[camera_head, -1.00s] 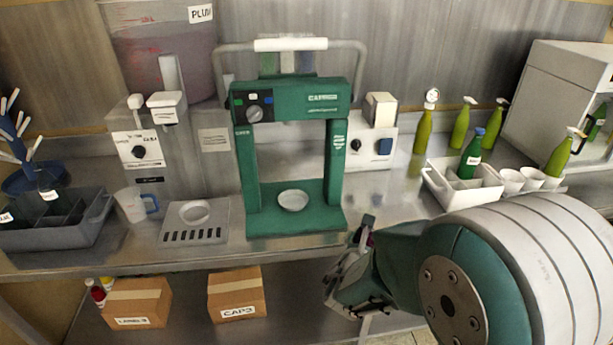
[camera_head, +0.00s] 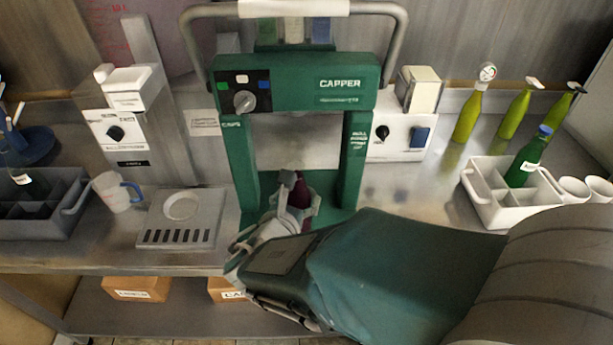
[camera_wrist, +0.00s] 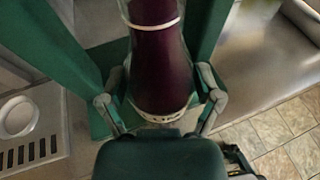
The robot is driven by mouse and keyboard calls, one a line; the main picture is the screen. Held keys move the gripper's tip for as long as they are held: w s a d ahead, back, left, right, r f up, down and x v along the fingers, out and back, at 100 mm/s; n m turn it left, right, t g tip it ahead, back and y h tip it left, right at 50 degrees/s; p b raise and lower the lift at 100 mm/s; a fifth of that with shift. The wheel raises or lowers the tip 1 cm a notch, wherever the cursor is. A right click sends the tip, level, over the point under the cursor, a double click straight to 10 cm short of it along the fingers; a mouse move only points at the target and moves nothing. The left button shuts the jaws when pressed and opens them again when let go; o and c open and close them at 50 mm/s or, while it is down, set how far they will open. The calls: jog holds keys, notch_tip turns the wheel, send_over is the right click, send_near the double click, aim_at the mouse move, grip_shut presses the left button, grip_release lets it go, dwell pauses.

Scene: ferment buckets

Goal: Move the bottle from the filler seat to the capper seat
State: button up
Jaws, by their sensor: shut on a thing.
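My gripper (camera_head: 288,205) is shut on a dark purple bottle (camera_head: 299,193) in front of the green capper (camera_head: 300,98). In the wrist view the bottle (camera_wrist: 158,62) sits between the two fingers, with a pale ring around it and a white printed band near the gripper. The bottle is between the capper's two posts, over or at its green base (camera_head: 342,216). The round capper seat is hidden behind my gripper and the bottle, so I cannot tell whether they touch. The filler seat (camera_head: 181,206) on its slotted tray is empty.
A measuring cup (camera_head: 118,191) and a grey divided crate (camera_head: 70,200) stand at the left. A white crate (camera_head: 484,208) with a green bottle (camera_head: 527,160) stands at the right, near white cups. The capper's posts stand close on both sides of the bottle.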

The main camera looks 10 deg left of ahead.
jog(key=w+a, duration=0.3)
jog(key=w, duration=0.9)
jog(key=shift+w+f, duration=0.15)
jog(key=shift+f, duration=0.2)
jog(key=shift+d+f, duration=0.1)
dwell(0.6)
jog(key=shift+f, duration=0.95)
dwell(1.5)
jog(key=o, duration=1.1)
jog(key=shift+s+f, duration=0.1)
jog(key=shift+s, duration=0.15)
